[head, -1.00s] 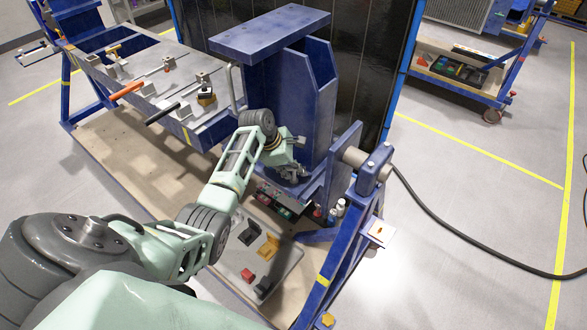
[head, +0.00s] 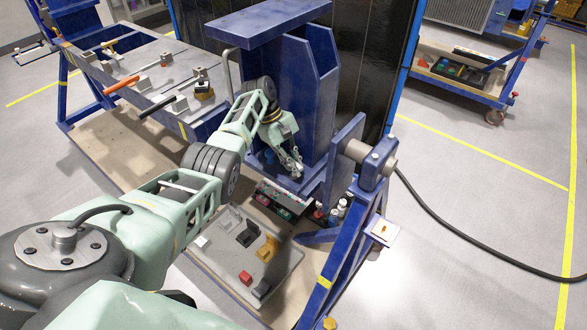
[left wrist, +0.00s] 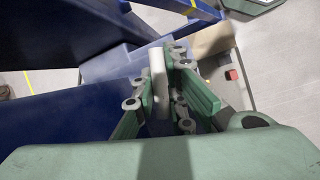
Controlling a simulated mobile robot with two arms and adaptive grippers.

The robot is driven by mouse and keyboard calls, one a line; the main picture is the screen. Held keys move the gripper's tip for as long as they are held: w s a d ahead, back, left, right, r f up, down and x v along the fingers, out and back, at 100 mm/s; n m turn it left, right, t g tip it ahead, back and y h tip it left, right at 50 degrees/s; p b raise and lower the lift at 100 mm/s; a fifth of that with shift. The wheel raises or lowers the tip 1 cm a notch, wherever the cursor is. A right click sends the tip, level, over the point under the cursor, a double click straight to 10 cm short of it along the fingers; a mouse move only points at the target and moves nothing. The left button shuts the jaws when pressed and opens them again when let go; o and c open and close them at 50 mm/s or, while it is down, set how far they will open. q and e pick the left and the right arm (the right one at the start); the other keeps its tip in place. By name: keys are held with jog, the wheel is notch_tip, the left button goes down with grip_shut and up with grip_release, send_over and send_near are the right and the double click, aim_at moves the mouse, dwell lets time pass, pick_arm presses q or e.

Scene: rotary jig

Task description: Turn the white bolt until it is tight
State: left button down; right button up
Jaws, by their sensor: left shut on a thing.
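My left gripper (head: 293,168) reaches into the blue jig frame (head: 300,90) and points down and to the right in the head view. In the left wrist view its green fingers (left wrist: 160,100) are closed around a pale, upright piece, which looks like the white bolt (left wrist: 157,75). The bolt's lower end is hidden between the fingers. In the head view the gripper hides the bolt, so I cannot tell how far in it sits. My right gripper is not in view.
A blue side plate (head: 343,165) and pivot stand right of the gripper. A grey tray (head: 225,262) with coloured blocks lies below. A bench with clamps (head: 150,75) is at the left. A black cable (head: 450,240) crosses the open floor at the right.

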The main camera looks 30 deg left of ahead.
pick_arm(q)
jog(key=shift+w+r+m+g+b, duration=0.15)
jog(key=shift+m+g+b, duration=0.25)
jog(key=shift+m+b, duration=0.5)
jog(key=c, duration=1.8)
grip_release()
jog(key=shift+d, duration=0.1)
jog(key=shift+o, duration=0.2)
